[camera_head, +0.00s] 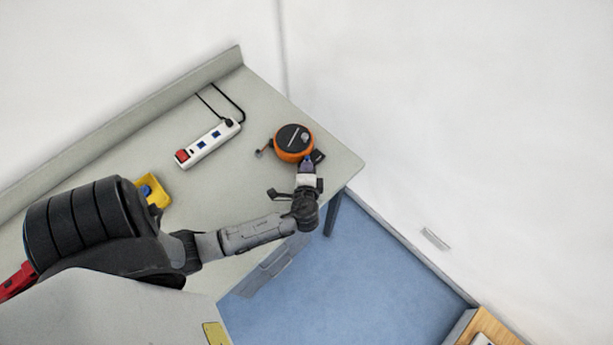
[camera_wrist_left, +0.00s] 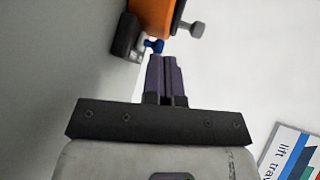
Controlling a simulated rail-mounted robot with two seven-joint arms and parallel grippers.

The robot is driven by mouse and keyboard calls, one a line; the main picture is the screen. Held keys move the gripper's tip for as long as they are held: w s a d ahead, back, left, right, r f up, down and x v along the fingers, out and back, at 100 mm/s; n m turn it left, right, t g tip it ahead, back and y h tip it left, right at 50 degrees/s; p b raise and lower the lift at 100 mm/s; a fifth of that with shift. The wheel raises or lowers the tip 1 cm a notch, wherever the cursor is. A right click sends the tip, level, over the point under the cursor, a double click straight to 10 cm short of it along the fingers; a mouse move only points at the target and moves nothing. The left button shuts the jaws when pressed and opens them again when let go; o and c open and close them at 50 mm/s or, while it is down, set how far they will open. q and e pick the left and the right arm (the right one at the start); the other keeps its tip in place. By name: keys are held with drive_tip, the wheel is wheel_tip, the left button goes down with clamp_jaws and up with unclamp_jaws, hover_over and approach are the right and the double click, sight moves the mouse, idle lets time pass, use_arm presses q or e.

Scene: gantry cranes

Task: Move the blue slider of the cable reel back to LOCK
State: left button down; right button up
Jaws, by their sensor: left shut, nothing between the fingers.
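The cable reel (camera_head: 293,142), orange with a black top, stands on the grey bench near its right end. In the left wrist view the orange reel body (camera_wrist_left: 153,14) shows at the top, partly cut off. The blue slider (camera_wrist_left: 154,46) shows just beyond my fingertips, low on the reel; I cannot tell whether they touch it. My left gripper (camera_head: 308,161) is shut and empty, its tips at the reel's near side. Its dark purple fingers also show in the left wrist view (camera_wrist_left: 164,58). The LOCK marking is not readable. My right gripper is not in view.
A white power strip (camera_head: 208,143) with a red switch and black cable lies left of the reel. A yellow object with blue (camera_head: 152,190) sits further left, partly behind my arm. The bench (camera_head: 335,165) ends just right of the reel, near the white wall.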

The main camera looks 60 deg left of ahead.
sight(316, 164)
use_arm(q)
drive_tip(key=shift+x, duration=0.85)
drive_tip(key=w, duration=0.3)
drive_tip(key=shift+w+a+b, duration=0.3)
drive_tip(key=shift+w+a, duration=0.05)
drive_tip(key=shift+w, duration=0.05)
drive_tip(key=shift+s, duration=0.1)
